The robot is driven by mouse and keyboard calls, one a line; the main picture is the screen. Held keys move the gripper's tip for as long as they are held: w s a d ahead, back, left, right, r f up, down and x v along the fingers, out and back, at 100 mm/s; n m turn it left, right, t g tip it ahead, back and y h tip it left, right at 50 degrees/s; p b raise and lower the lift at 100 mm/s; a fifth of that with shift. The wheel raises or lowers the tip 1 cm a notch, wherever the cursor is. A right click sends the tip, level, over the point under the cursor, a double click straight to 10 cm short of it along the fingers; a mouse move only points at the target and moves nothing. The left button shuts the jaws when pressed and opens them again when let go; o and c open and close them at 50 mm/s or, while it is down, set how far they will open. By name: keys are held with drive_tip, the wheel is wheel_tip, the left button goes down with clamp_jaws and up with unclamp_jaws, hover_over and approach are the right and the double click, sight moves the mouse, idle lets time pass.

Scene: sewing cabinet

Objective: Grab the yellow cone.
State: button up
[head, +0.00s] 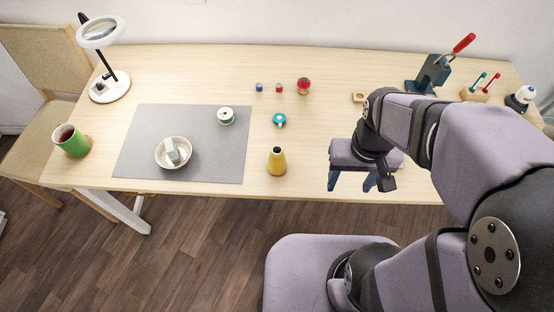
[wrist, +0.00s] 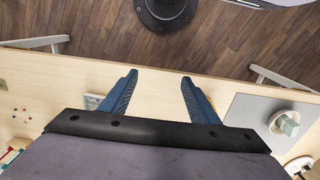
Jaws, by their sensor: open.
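In the wrist view the open fingers (wrist: 160,76) show over the table edge, and I cannot make out the cone there.
A white bowl (head: 162,160) with a pale green block and a thread spool (head: 226,116) rest on the grey mat (head: 135,130). A teal tape-like item (head: 279,120) lies behind the cone. A green mug (head: 71,141) and lamp (head: 110,89) stand left. The table between cone and gripper is clear.

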wheel_tip(320, 180, up, 3)
drive_tip(key=n+t+h+b, duration=0.95)
drive_tip(key=n+h, duration=0.35)
drive_tip(key=n, duration=1.2)
hover_over(272, 158)
drive_tip(key=s+d, duration=0.3)
drive_tip(key=f, duration=0.1)
drive_tip(key=s+a+n+t+y+b, duration=0.1)
drive_tip(key=a+n+t, duration=0.2)
drive_tip(key=a+t, duration=0.35)
wheel_tip(272, 158, down, 12)
drive_tip(key=shift+w+a+f+g, duration=0.1)
drive_tip(key=shift+g, duration=1.1)
drive_tip(key=shift+f, duration=0.4)
drive_tip(key=shift+p+x, duration=1.25)
drive_tip(key=shift+x, duration=2.4)
